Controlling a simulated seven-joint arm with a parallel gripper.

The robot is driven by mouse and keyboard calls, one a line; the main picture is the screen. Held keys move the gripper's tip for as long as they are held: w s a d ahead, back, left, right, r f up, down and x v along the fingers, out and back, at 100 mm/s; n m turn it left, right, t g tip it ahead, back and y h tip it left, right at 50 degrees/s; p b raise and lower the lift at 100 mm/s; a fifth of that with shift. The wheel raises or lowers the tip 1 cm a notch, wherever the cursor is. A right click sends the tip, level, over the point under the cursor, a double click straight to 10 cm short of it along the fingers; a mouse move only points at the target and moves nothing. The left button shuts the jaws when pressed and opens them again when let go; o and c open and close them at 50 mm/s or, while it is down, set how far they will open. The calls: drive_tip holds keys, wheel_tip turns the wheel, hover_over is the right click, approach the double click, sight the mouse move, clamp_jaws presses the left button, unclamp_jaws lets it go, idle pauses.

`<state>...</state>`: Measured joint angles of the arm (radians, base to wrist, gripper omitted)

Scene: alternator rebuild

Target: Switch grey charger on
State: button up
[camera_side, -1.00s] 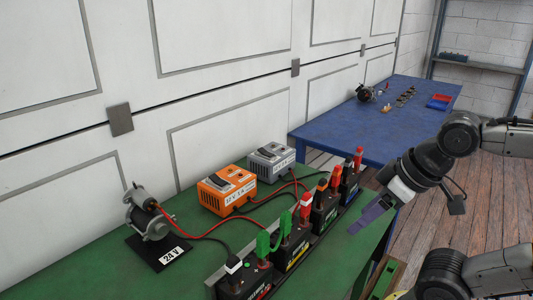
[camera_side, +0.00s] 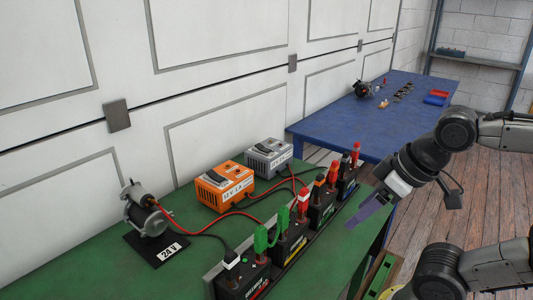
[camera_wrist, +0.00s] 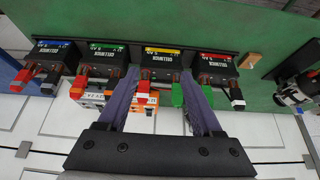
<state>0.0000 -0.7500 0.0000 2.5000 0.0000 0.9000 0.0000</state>
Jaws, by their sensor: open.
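The grey charger (camera_side: 268,157) stands on the green bench against the wall, behind the orange charger (camera_side: 223,188). Its switch is too small to make out. My gripper (camera_side: 366,214) has purple fingers and hangs empty to the right of the battery row, apart from the grey charger. In the wrist view my gripper (camera_wrist: 156,86) shows its two fingers spread apart, with batteries and clamps beyond them. The orange charger (camera_wrist: 147,101) shows partly behind a finger there.
Several black batteries (camera_side: 289,243) with red, green and black clamps stand in a row in front of the chargers. Red and black cables run between. A 24 V motor (camera_side: 149,215) stands left. A blue table (camera_side: 345,128) stands behind.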

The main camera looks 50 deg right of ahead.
idle(0.4)
drive_tip(key=c, duration=0.4)
drive_tip(key=shift+r+n, duration=0.25)
drive_tip(key=shift+n, duration=0.05)
drive_tip(key=shift+c, duration=1.1)
drive_tip(key=shift+n+t, duration=0.4)
drive_tip(key=shift+n, duration=0.1)
drive_tip(key=w+r, duration=0.2)
drive_tip(key=r, duration=0.1)
drive_tip(key=w+r, duration=0.1)
drive_tip(key=r, duration=0.1)
drive_tip(key=shift+a+r, duration=0.1)
drive_tip(key=shift+a, duration=0.15)
clamp_jaws()
drive_tip(key=w+d+r, duration=0.2)
drive_tip(key=w+r, duration=0.4)
drive_tip(key=w, duration=0.3)
drive_tip(key=w+d+r, duration=0.3)
drive_tip(key=w+r, duration=0.3)
drive_tip(key=w, duration=0.4)
drive_tip(key=w+d, duration=0.5)
drive_tip(key=w, duration=0.2)
drive_tip(key=w+d+f, duration=0.4)
drive_tip(key=d+f, duration=0.2)
drive_tip(key=w+d+f+m+g, duration=0.1)
drive_tip(key=w+d+f, duration=0.4)
drive_tip(key=d+f, duration=0.1)
drive_tip(key=shift+d+f+m, duration=0.3)
drive_tip(key=shift+d+f, duration=0.1)
drive_tip(key=shift+d, duration=0.4)
